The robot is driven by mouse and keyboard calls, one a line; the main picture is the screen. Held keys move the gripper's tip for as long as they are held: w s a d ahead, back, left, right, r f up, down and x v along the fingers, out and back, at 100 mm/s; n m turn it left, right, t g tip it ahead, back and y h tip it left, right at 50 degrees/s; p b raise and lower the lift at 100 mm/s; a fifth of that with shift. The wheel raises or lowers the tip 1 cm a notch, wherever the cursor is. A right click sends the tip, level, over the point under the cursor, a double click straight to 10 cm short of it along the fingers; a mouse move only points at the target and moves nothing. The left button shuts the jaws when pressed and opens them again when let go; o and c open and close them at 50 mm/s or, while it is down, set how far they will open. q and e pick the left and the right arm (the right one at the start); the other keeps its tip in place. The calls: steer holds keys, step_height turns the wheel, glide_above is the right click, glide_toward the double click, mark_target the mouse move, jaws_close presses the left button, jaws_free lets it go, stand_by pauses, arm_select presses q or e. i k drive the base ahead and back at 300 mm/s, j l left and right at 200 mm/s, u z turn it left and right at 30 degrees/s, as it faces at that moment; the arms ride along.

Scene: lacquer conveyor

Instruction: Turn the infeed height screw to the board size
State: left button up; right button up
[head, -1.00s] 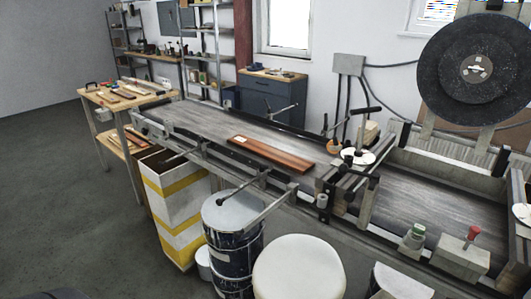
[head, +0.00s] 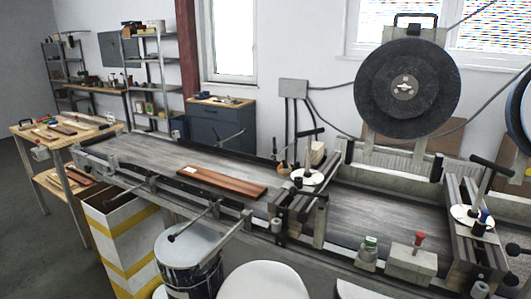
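Two height screws with black T-handles and white round dials stand on the machine. One screw (head: 309,152) rises over its dial (head: 307,177) at the middle gate, beside the left belt. The other screw (head: 487,185) stands over its dial (head: 474,214) at the right end. Neither label can be read, so which is the infeed one is not shown by marking. A reddish-brown board (head: 221,182) with a small pale tag at its left end lies flat on the grey belt (head: 150,155), left of the middle gate. Neither of my grippers is in view.
A large dark disc (head: 407,87) stands behind the right belt. A grey box with a red knob (head: 411,256) and a small device with a green top (head: 369,250) sit at the front edge. A paint drum (head: 187,262) and a striped bin (head: 120,240) stand in front.

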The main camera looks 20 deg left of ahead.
mark_target(307, 174)
steer(key=i+j+u, duration=0.15)
steer(key=j, duration=0.25)
steer(key=j+u, duration=0.15)
steer(key=j, duration=0.25)
steer(key=i+j+u, duration=0.15)
steer(key=j, duration=0.2)
steer(key=i+j+u, duration=0.15)
steer(key=j, duration=0.2)
steer(key=i+j+u, duration=0.15)
steer(key=i+j, duration=0.1)
steer(key=j, duration=0.1)
